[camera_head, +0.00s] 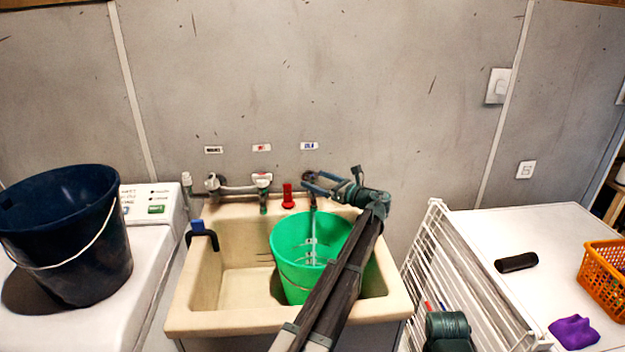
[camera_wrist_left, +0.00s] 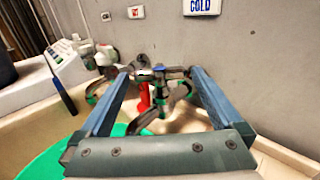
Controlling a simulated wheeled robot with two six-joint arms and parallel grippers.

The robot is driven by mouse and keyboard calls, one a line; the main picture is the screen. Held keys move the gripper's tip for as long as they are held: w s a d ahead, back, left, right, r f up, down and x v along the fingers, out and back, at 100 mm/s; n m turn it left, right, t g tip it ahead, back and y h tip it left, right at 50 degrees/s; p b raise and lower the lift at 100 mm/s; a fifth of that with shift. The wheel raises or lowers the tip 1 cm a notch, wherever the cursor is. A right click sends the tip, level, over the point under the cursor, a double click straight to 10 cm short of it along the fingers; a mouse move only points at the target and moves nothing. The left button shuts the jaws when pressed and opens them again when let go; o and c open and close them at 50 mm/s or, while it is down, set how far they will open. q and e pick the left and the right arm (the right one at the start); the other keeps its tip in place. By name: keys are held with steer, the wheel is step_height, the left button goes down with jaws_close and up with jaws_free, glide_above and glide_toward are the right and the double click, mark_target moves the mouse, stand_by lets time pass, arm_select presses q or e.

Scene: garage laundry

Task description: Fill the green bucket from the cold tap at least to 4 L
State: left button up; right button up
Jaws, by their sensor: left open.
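The green bucket (camera_head: 289,262) stands upright in the right part of the cream sink, under the cold tap (camera_head: 310,177). The water level is not readable. My left gripper (camera_head: 309,184) is open at the cold tap. In the left wrist view, the dark tap (camera_wrist_left: 178,95) shows between its spread fingers (camera_wrist_left: 160,78). The COLD label (camera_wrist_left: 202,6) is on the wall above.
The sink (camera_head: 232,318) has free room on its left. A dark blue bucket (camera_head: 85,250) sits on the washer. A white rack (camera_head: 465,285) is on the right.

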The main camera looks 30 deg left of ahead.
arm_select(q)
steer(key=v, duration=1.1)
steer(key=shift+d, duration=0.15)
steer(key=shift+c, duration=0.2)
